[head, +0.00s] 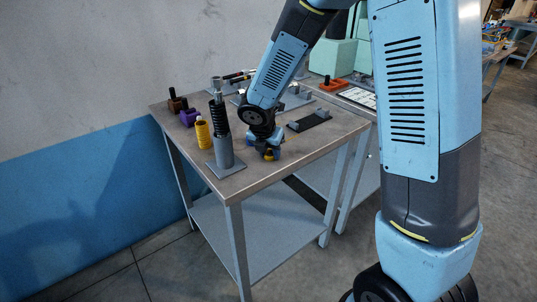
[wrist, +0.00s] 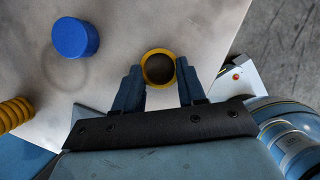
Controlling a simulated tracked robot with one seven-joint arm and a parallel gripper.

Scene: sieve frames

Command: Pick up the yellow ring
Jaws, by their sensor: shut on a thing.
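The yellow ring (wrist: 158,52) shows in the wrist view as a round yellow rim around a dark centre. It sits between the two fingers of my gripper (wrist: 160,74), which is shut on it from both sides. In the head view my gripper (head: 268,149) is low over the near right part of the table, with a bit of the ring (head: 270,156) showing under the fingers. Whether the ring touches the tabletop is unclear.
A blue cylinder (wrist: 75,37) stands left of the ring. A ridged yellow cylinder (head: 203,134) and a grey stand with a black coil (head: 222,152) are to the left on the table (head: 262,182). A dark flat plate (head: 308,120) lies behind my gripper.

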